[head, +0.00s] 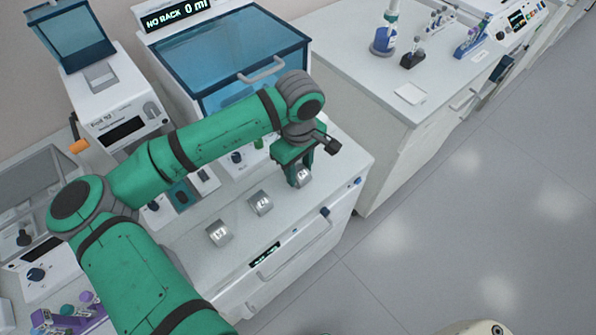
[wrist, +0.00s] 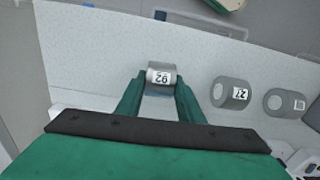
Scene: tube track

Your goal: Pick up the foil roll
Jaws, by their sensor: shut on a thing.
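A silver foil roll with a white number label (head: 304,177) is between the fingers of my gripper (head: 298,170), near the right end of the white counter. It also shows in the wrist view (wrist: 161,74), held at the fingertips, its label facing the camera. My gripper in the wrist view (wrist: 160,88) is shut on this roll. I cannot tell whether the roll touches the counter. Two similar rolls stand apart in a row to its left: a middle one (head: 261,203) and a left one (head: 219,233). In the wrist view they are to the right (wrist: 231,93) (wrist: 285,103).
The counter (head: 232,272) has a front handle and a drop at its right edge. A blue-lidded cabinet marked "NO RACK" (head: 240,60) stands behind. A second bench (head: 345,60) is beyond a gap.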

